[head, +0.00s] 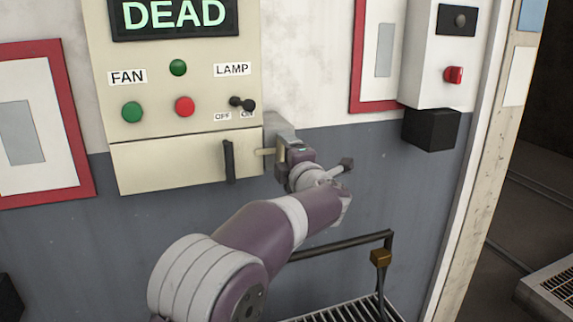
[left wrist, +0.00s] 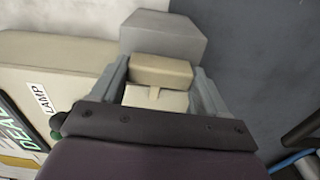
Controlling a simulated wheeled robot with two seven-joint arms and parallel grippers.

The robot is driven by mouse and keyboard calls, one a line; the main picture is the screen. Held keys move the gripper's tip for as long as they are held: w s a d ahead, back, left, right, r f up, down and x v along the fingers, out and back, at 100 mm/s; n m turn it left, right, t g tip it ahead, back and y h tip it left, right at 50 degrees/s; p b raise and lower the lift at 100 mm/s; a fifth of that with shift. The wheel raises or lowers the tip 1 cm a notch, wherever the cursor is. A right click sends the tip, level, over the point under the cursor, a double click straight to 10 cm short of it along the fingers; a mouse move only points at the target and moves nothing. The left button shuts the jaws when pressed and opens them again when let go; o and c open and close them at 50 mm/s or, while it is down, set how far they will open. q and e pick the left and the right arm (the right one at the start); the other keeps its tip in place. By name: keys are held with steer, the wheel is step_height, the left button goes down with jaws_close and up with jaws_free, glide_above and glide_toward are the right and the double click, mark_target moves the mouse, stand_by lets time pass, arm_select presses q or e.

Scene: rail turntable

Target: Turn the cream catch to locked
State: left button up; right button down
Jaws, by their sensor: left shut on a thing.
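The cream catch (left wrist: 160,74) sits between the two grey fingers of my left gripper (left wrist: 165,88) in the left wrist view. The fingers are shut on it, one on each side. In the head view a small cream part of the catch (head: 267,152) shows at the right side of the cream panel, against a grey block (head: 279,127). My left gripper (head: 284,155) is there and hides most of the catch. Any lock marking on it is hidden. My right gripper is in neither view.
The cream control panel (head: 150,85) carries a DEAD display, FAN and LAMP labels, buttons and a dark handle (head: 228,162). A red-framed board (head: 378,60) and a white box with a red knob (head: 453,75) are to the right. A dark rail (head: 345,243) runs below my arm.

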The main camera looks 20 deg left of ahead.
arm_select(q)
steer(key=shift+n, duration=0.3)
steer(key=o, duration=1.1)
steer(key=shift+c, duration=0.2)
steer(key=shift+s+a, duration=0.1)
steer(key=shift+s, duration=0.05)
steer(key=b+v, duration=0.3)
steer(key=v, duration=0.9)
steer(key=shift+s+d, duration=0.25)
